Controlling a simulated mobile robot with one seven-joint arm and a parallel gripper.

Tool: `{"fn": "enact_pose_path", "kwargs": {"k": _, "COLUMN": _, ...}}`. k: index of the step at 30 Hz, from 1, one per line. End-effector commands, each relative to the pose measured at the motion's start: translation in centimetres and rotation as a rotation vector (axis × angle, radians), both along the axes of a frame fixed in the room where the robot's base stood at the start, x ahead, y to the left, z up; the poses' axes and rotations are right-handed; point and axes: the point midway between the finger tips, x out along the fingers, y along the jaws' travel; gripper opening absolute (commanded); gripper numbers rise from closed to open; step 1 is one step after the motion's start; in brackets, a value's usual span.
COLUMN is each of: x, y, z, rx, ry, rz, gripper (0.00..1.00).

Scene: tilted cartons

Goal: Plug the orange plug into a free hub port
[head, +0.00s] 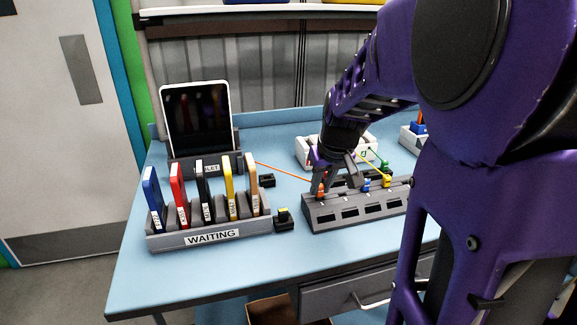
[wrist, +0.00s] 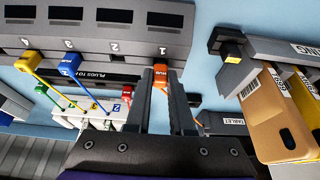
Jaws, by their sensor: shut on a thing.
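The orange plug (head: 320,190) is between the fingers of my gripper (head: 335,175), which is shut on it. It also shows between the fingertips in the wrist view (wrist: 161,76). It is over the back edge of the grey hub (head: 350,212), in line with number 1; I cannot tell whether it is seated. An orange cable (head: 283,171) runs from it toward the tablet dock. A blue plug (wrist: 70,64) stands at number 3 and a yellow plug (wrist: 28,61) at number 4. No plug shows at number 2 (wrist: 114,46).
A white holder (head: 308,152) is behind the hub, with a green plug (head: 384,167) near it. A tablet (head: 197,120) stands at back left. The WAITING rack (head: 211,237) holds several coloured cartridges. A small black block (head: 284,222) sits between rack and hub.

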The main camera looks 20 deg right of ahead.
Motion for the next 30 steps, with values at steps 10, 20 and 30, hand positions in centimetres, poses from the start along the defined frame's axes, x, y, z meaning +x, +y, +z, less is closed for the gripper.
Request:
{"fn": "enact_pose_path", "kwargs": {"k": 10, "x": -0.11, "y": 0.03, "z": -0.62, "rx": 0.001, "ry": 0.005, "rz": 0.0, "gripper": 0.0}}
{"fn": "enact_pose_path", "kwargs": {"k": 20, "x": -0.11, "y": 0.03, "z": -0.87, "rx": 0.001, "ry": 0.006, "rz": 0.0, "gripper": 0.0}}
{"fn": "enact_pose_path", "kwargs": {"k": 30, "x": -0.09, "y": 0.03, "z": -0.81, "rx": 0.001, "ry": 0.004, "rz": 0.0, "gripper": 0.5}}
